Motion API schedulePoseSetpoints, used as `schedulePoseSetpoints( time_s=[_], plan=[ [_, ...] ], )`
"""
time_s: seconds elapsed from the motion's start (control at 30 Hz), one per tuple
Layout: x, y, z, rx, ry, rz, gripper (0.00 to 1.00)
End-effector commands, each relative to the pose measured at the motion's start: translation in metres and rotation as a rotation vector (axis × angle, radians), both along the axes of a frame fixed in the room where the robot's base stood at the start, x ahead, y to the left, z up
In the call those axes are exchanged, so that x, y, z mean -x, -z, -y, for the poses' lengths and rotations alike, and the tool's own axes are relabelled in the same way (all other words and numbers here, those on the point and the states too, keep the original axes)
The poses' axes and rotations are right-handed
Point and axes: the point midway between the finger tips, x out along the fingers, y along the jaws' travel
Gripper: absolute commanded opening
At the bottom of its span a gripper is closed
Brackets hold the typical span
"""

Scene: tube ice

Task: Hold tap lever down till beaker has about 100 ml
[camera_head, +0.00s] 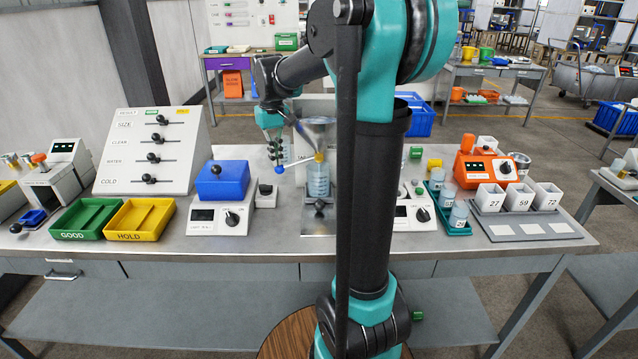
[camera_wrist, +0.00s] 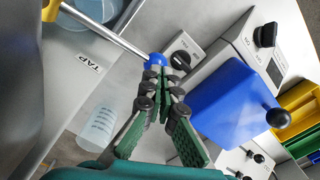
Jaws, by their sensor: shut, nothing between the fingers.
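The tap lever (camera_head: 298,164) is a metal rod running left and slightly down from a yellow hub to a blue ball (camera_head: 279,169). In the wrist view, the rod (camera_wrist: 112,35) and its blue ball (camera_wrist: 156,60) lie right at my fingertips. My gripper (camera_head: 276,158) is shut and empty, its tips at the ball, touching or very close. The beaker (camera_wrist: 97,128), translucent with marks, shows below the TAP label in the wrist view. Its water level cannot be read.
A blue block-shaped lid (camera_head: 222,180) with a black knob sits on a dial box left of the tap. Green (camera_head: 88,217) and yellow (camera_head: 140,219) trays lie further left. My arm hides the bench middle. An orange device (camera_head: 480,160) and white cups stand right.

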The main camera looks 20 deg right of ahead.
Motion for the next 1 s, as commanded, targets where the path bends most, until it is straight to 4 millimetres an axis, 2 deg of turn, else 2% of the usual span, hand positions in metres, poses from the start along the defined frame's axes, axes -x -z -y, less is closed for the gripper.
schedulePoseSetpoints(
  time_s=[0.57, 1.0],
  plan=[
    [0.000, -0.002, 0.000, 0.000, 0.000, 0.000, 0.00],
    [0.000, -0.058, 0.000, 0.000, 0.000, 0.000, 0.00]
  ],
)
